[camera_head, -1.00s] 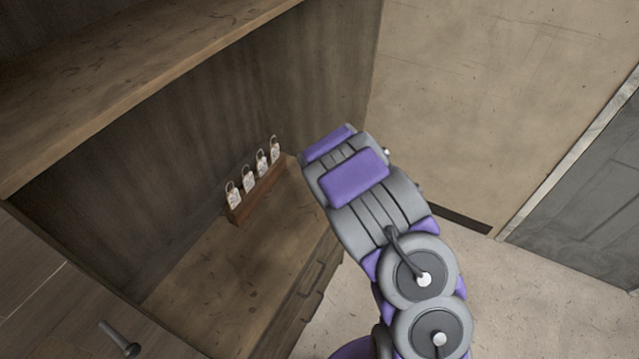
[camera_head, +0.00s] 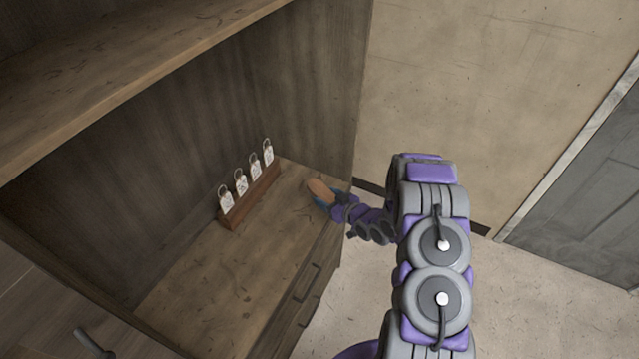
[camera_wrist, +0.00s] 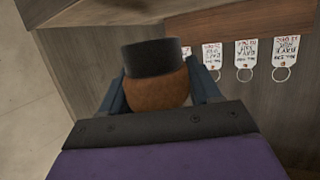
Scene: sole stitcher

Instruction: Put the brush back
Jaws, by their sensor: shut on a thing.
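The brush shows in the wrist view as a brown rounded wooden body (camera_wrist: 157,92) with a dark block at its far end. My gripper (camera_wrist: 160,95) is shut on it, with a dark blue finger on each side. In the head view, the brush (camera_head: 320,189) appears as a brown oval at the tip of my gripper (camera_head: 327,198), above or at the right end of the wooden cabinet surface (camera_head: 215,270). I cannot tell whether the brush touches the surface.
A wooden rack (camera_head: 250,200) with several white tags on rings stands at the back of the surface, left of the brush. A shelf (camera_head: 130,75) overhangs at upper left. The cabinet's side wall (camera_head: 335,95) rises behind. The surface's front left is clear.

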